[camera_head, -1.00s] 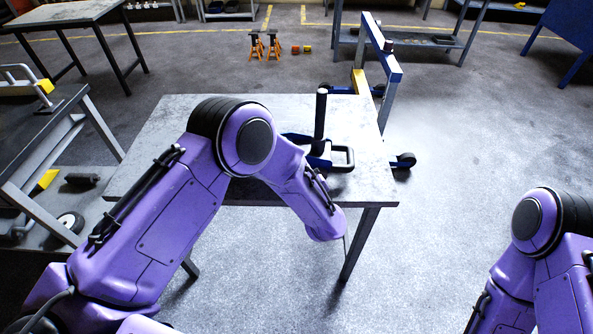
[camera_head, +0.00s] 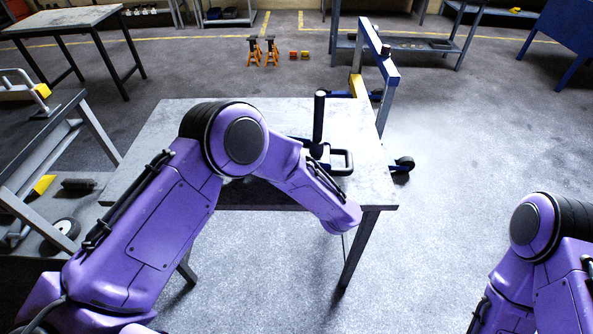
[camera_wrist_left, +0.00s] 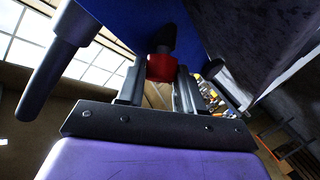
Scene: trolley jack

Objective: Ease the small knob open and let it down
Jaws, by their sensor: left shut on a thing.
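The trolley jack stands on the grey table (camera_head: 175,125), its black upright post (camera_head: 319,118) and black looped handle (camera_head: 345,162) showing past my left arm. Much of its body is hidden behind that arm. In the left wrist view, the jack's blue body (camera_wrist_left: 125,20) fills the top, with a dark rod (camera_wrist_left: 50,80) at the left. A small red knob (camera_wrist_left: 160,67) sits below the blue body, between the two fingers of my left gripper (camera_wrist_left: 159,76), which is shut on it. In the head view my left gripper is hidden. My right arm shows at the right, its gripper out of view.
A blue and yellow hoist frame (camera_head: 385,65) stands behind the table's right end. Orange axle stands (camera_head: 263,50) are on the floor farther back. Another workbench (camera_head: 45,125) is at the left. The floor to the right is open.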

